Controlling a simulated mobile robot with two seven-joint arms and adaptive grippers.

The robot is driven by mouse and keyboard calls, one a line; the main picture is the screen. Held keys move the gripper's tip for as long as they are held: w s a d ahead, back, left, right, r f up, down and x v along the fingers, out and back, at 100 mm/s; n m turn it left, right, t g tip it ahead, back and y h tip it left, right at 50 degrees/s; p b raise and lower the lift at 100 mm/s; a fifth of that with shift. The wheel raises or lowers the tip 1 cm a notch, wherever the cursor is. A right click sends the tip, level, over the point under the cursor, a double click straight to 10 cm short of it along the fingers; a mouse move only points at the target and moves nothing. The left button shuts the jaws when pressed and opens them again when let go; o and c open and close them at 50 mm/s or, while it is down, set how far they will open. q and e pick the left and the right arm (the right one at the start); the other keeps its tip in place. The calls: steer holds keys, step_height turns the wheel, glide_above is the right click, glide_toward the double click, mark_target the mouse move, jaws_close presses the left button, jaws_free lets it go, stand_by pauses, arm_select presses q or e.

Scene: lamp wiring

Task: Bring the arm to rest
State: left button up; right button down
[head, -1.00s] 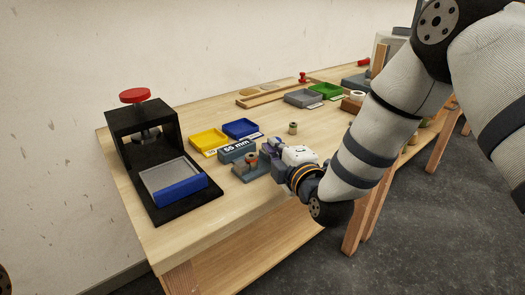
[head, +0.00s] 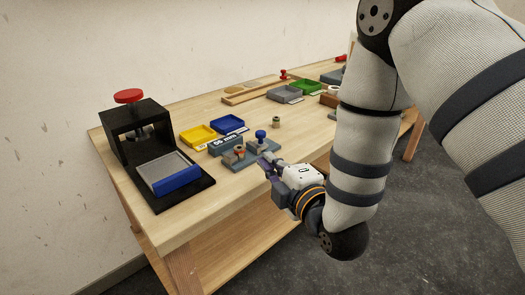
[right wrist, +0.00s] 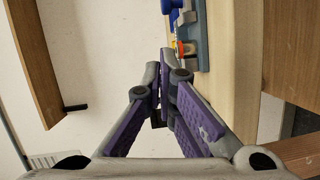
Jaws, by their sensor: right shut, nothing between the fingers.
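My right arm (head: 360,130) comes in from the upper right in the head view and bends at a low elbow near the table's front edge. My right gripper (head: 266,163) is at the front edge, its fingers pointing back and left toward the table. The fingers are shut with nothing between them. In the right wrist view the purple-padded fingers (right wrist: 158,75) meet at the tips, beside a grey fixture with a blue knob (right wrist: 173,6). That blue knob also shows in the head view (head: 261,135), just behind the fingertips. My left gripper is out of view.
The wooden table (head: 190,229) holds a black press with a red knob (head: 128,96), a yellow tray (head: 198,135), a blue tray (head: 229,124), a grey-blue block marked 55 mm (head: 225,144) and a small spool (head: 276,122). Open floor (head: 420,245) lies in front.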

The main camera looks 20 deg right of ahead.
steer(key=shift+s+d+f, duration=0.1)
steer(key=shift+s, duration=0.2)
